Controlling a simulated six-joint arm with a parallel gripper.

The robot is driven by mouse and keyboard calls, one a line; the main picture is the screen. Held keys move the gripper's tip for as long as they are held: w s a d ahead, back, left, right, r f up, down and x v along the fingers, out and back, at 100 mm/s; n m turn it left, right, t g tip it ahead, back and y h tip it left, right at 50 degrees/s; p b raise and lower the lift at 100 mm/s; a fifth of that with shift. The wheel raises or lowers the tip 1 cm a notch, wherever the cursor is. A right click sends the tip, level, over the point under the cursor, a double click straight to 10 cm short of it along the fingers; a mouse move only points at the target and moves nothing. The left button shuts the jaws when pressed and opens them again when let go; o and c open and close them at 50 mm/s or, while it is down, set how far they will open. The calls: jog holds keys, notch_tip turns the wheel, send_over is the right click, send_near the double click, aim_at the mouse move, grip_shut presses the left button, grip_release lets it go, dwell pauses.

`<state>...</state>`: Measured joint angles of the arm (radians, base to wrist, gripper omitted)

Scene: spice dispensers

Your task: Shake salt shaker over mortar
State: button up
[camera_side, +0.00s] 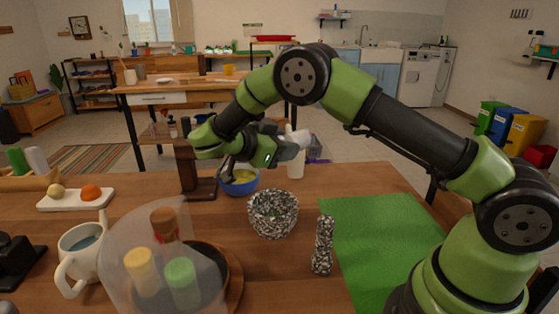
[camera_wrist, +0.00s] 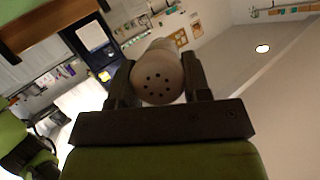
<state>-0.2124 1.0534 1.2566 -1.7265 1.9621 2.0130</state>
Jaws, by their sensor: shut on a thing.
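My gripper (camera_wrist: 160,85) is shut on the salt shaker (camera_wrist: 160,78). In the wrist view, the shaker's round pale cap with several dark holes faces the camera, with a finger on each side. In the side view, my gripper (camera_side: 288,147) is raised behind the mortar and points right. A white end of the shaker (camera_side: 302,137) shows beside it; the rest of the grip is hard to make out. The speckled black-and-white mortar (camera_side: 272,214) stands upright on the table, below and in front of my gripper. Its inside is only partly seen.
A speckled pestle (camera_side: 322,246) stands right of the mortar, beside a green mat (camera_side: 382,240). A blue bowl (camera_side: 239,182) and a dark wooden stand (camera_side: 197,185) are behind left. A clear cover (camera_side: 155,255) over several jars and a white mug (camera_side: 82,255) stand front left.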

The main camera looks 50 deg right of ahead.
jog(key=shift+a+f+t+y, duration=0.1)
jog(key=shift+a+t+y, duration=0.15)
jog(key=shift+y, duration=0.75)
notch_tip(320, 180, down, 3)
jog(key=t+y, duration=0.1)
jog(key=y, duration=0.6)
jog(key=shift+m+t, duration=0.3)
jog(key=shift+t, duration=0.05)
jog(key=shift+r+y, duration=0.25)
jog(key=shift+y, duration=0.45)
jog(key=y, duration=0.1)
jog(key=r+t+y, duration=0.1)
jog(key=r+y, duration=0.1)
jog(key=y, duration=0.1)
jog(key=shift+w+a+r, duration=0.15)
jog(key=shift+a+r, duration=0.1)
jog(key=r+y, duration=0.1)
jog(key=r+t+y, duration=0.1)
jog(key=y, duration=0.1)
jog(key=shift+a+y, duration=0.3)
